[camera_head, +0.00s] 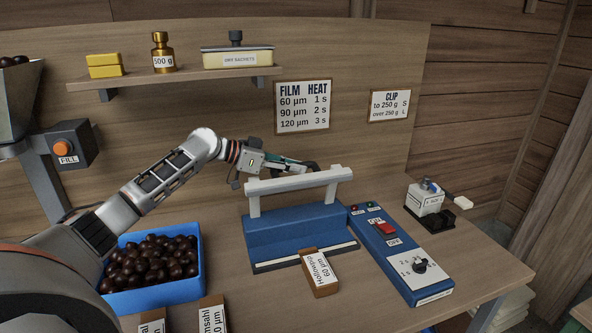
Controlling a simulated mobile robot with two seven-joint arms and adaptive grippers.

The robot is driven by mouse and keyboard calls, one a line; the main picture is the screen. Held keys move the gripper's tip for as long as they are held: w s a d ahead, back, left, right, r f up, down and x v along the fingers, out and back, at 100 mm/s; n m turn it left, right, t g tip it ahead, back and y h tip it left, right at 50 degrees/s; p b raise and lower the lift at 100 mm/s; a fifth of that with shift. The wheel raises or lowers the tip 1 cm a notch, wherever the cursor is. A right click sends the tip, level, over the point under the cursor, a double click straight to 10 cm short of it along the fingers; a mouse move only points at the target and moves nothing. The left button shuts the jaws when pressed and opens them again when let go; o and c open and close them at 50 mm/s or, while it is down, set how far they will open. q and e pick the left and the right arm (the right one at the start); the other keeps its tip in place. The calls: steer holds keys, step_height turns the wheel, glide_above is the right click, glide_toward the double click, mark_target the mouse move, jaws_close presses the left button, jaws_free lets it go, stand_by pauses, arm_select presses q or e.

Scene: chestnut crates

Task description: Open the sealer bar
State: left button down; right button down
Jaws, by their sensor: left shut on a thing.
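The sealer (290,235) is a blue box on the bench with a pale strip along its front edge. Its white sealer bar (285,182) stands raised above the box on two white posts. My left gripper (312,168) reaches in from the left, at the upper edge of the bar right of its middle. It is shut on the sealer bar; the bar partly hides the fingertips. A brown bag labelled 60 µm (320,272) stands at the front of the sealer. My right gripper is not in view.
A blue crate of chestnuts (152,296) is at the left, beneath my left arm. A blue control box (398,255) with a red switch and a dial sits right of the sealer. A small white device (427,198) is farther right. A shelf (170,78) hangs above.

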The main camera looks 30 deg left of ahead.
arm_select(q)
steer(key=shift+w+a+f, duration=0.1)
steer(key=shift+a+f, duration=0.15)
stand_by(0.3)
steer(key=c, duration=2)
jaws_free()
steer(key=shift+w, duration=0.1)
steer(key=shift+o, duration=0.2)
steer(key=v, duration=1.2)
